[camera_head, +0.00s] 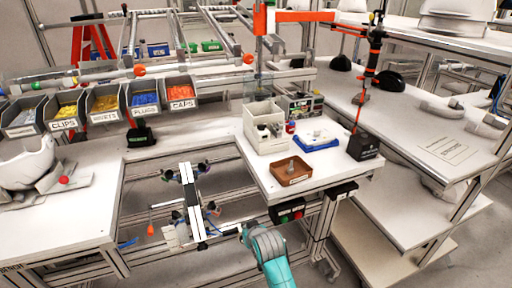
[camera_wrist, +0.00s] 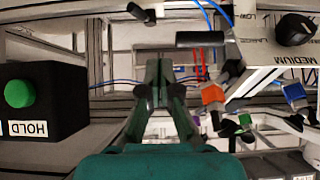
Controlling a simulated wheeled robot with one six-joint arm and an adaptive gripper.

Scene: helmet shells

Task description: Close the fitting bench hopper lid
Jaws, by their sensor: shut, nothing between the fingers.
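I cannot pick out the hopper lid for certain in either view. In the wrist view, a dark horizontal bar (camera_wrist: 200,39) lies just beyond and to the right of my gripper (camera_wrist: 160,66); I cannot tell whether it belongs to the lid. My gripper's fingers are close together, with nothing between them and apart from the bar. In the head view, my teal arm reaches in at the bottom, beside the front of the fitting bench (camera_head: 335,183); the fingers are not clearly visible there.
A black HOLD box (camera_wrist: 42,105) with a green button stands left in the wrist view. A panel with a black knob (camera_wrist: 294,30), colored blocks and cables are at right.

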